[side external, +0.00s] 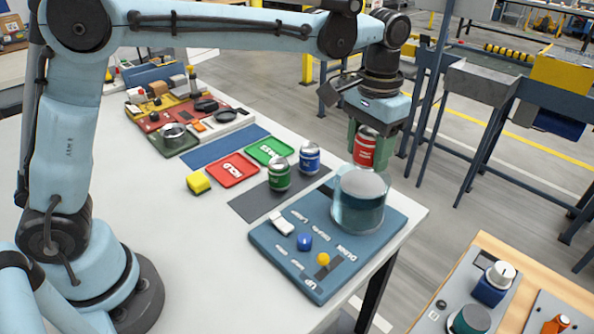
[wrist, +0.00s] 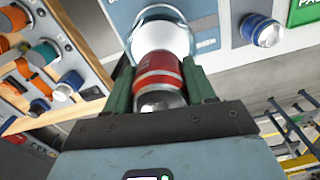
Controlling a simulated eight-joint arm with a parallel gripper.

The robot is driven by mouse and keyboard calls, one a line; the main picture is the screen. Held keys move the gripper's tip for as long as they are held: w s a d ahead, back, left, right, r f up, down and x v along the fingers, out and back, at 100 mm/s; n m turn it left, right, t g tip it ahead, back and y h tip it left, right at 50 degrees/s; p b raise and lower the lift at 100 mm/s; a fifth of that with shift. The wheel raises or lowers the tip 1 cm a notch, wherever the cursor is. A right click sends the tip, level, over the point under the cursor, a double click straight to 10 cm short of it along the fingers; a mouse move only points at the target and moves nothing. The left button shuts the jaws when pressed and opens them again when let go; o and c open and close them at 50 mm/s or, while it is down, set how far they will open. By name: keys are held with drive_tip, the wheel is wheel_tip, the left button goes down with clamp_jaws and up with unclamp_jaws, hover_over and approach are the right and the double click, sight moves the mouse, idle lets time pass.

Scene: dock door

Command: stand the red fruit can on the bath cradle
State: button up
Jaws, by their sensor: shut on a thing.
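My gripper (side external: 370,143) is shut on the red fruit can (side external: 364,151) and holds it upright above the glass bath (side external: 357,213). In the wrist view the red can (wrist: 159,78) sits between the two green fingers, with the bath's rim (wrist: 211,43) beyond it. The bath is a clear round vessel with bluish contents on the blue panel (side external: 275,257). A pale round surface (side external: 367,184) shows inside the bath near its top. I cannot tell whether this is the cradle or the liquid. The can's lower end is close to the rim, and the exact gap is unclear.
A green can (side external: 279,174) and a blue can (side external: 309,158) stand on a dark mat left of the bath. Red (side external: 233,170) and green (side external: 269,151) trays lie behind. Switches and knobs occupy the panel's front. The table edge is close on the bath's right.

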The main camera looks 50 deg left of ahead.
sight(370, 130)
drive_tip(key=shift+f, duration=2.05)
drive_tip(key=shift+f, duration=0.1)
drive_tip(key=o, duration=0.9)
drive_tip(key=shift+c, duration=0.2)
wheel_tip(370, 130, up, 12)
drive_tip(key=shift+f, duration=0.2)
drive_tip(key=shift+a+r, duration=0.1)
drive_tip(key=shift+r, duration=0.25)
drive_tip(key=s+a+f+n+t, duration=0.1)
drive_tip(key=s+a+f+t, duration=0.6)
drive_tip(key=s+a+f, duration=0.3)
drive_tip(key=s+a, duration=0.4)
drive_tip(key=s, duration=0.1)
drive_tip(key=shift+a+n, duration=0.4)
